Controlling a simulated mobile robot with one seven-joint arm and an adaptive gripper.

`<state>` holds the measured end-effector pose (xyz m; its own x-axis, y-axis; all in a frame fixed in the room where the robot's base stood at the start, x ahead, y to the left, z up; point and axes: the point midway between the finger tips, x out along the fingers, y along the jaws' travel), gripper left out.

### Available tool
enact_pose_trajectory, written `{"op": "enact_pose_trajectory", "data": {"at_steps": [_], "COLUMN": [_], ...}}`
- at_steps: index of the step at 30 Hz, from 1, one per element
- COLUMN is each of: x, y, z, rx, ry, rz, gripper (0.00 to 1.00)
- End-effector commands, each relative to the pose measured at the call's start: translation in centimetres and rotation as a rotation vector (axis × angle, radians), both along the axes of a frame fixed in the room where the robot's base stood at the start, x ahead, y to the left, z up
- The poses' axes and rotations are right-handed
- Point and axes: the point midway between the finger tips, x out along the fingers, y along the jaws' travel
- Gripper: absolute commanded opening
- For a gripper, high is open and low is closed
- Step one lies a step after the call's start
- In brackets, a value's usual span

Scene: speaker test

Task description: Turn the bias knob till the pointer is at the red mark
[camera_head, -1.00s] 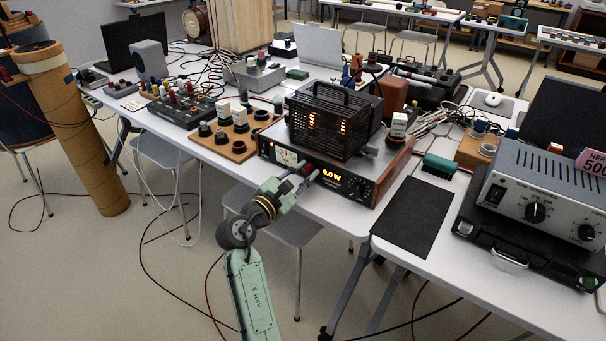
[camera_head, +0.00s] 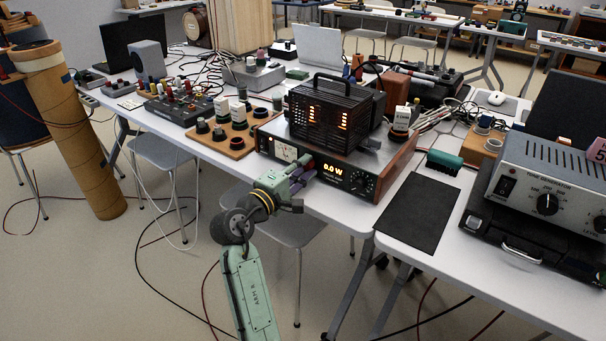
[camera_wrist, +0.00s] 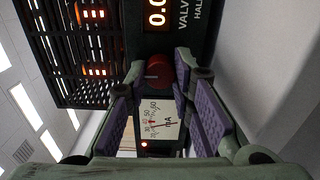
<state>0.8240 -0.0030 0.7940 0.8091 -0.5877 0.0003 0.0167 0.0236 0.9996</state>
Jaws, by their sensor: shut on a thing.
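The amplifier (camera_head: 385,180) has a dark front panel, a lit display (camera_head: 333,170) and a pale meter (camera_head: 285,152). In the wrist view the picture is turned sideways. The red bias knob (camera_wrist: 159,72) sits between the display and the meter (camera_wrist: 161,118). My gripper (camera_wrist: 158,76) is shut on the knob, one finger on each side, purple pads showing. The meter has a thin dark pointer and a small red mark; their exact gap is too small to tell. In the head view my gripper (camera_head: 305,172) is at the panel and hides the knob.
A black cage (camera_head: 333,118) with glowing tubes stands on top of the amplifier. A wooden tube board (camera_head: 235,146) is to its left. A black mat (camera_head: 420,212) and a tone generator (camera_head: 548,180) are to the right.

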Motion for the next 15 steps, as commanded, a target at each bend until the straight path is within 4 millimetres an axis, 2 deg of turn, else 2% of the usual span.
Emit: {"op": "enact_pose_trajectory", "data": {"at_steps": [15], "x": [-0.02], "y": [-0.01], "z": [-0.33], "rx": [0.341], "ry": [-0.247], "rz": [-0.001], "gripper": [0.00]}}
